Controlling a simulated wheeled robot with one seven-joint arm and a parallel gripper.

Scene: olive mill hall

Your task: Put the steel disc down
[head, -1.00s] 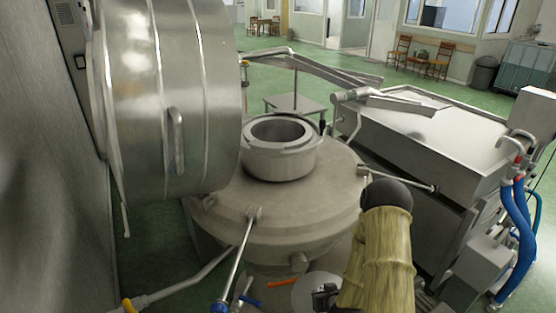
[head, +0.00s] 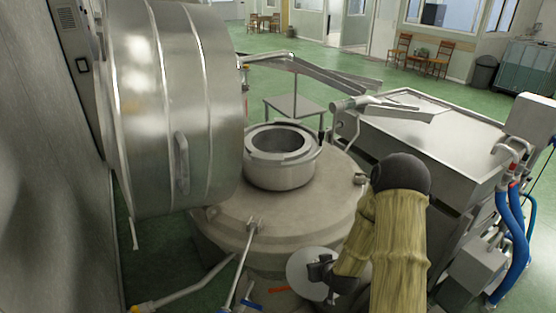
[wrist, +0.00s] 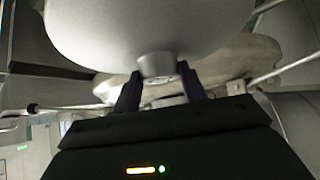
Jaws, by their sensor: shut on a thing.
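The steel disc (head: 303,272) is a flat, round, pale grey plate seen near the bottom middle of the head view. My gripper (head: 325,270) is at its right side, dark and partly hidden by my arm. In the wrist view the disc (wrist: 140,30) fills the top of the picture, with a short round knob (wrist: 157,65) below it. My gripper (wrist: 160,90) has one dark finger on each side of this knob and is shut on it. The disc is held in front of the round machine body; I cannot tell whether it touches anything.
A broad round machine body (head: 225,228) with an open-topped collar (head: 275,178) stands ahead. A large steel drum (head: 170,110) blocks the left. A steel trough (head: 450,130) is at the right. Metal rods (head: 245,265) cross in front, left of the disc.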

